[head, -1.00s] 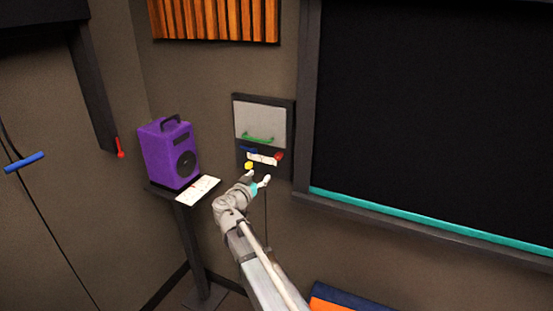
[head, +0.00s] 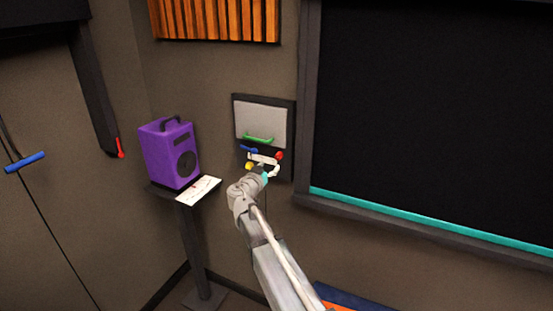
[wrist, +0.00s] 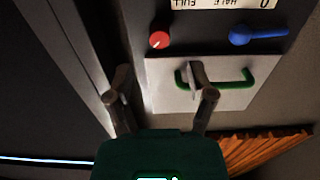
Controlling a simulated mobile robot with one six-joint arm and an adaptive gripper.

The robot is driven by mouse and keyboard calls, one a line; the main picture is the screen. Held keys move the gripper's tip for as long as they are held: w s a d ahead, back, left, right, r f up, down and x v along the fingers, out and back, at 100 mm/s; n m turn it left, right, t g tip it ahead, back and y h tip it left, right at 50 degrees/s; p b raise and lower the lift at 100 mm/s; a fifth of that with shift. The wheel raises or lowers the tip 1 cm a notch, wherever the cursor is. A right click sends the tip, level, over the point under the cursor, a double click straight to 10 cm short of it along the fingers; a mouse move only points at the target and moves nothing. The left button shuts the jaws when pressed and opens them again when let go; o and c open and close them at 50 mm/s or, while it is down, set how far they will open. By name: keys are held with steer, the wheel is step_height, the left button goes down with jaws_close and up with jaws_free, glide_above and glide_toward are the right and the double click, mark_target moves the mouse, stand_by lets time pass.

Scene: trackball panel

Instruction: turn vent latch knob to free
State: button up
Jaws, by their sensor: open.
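The wall panel (head: 267,98) holds a red knob (head: 280,155), a yellow knob (head: 249,166), a blue lever (head: 248,149) and a green handle (head: 258,138). I cannot tell from any wording which knob is the vent latch. In the wrist view the panel appears upside down: the red knob (wrist: 160,39) is round with a small white mark, and the blue lever (wrist: 258,35) lies sideways. My gripper (head: 268,164) is open at the panel's lower part, between the yellow and red knobs in the picture.
A purple speaker (head: 170,153) stands on a small stand to the left, with a white card (head: 198,190). A large dark screen with a teal strip (head: 420,226) is to the right.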

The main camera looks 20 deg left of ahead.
mark_target(277, 158)
steer(key=w, duration=0.7)
steer(key=shift+w+d, duration=0.1)
steer(key=shift+d, duration=0.2)
steer(key=c, duration=1)
steer(key=shift+a, duration=0.1)
jaws_close()
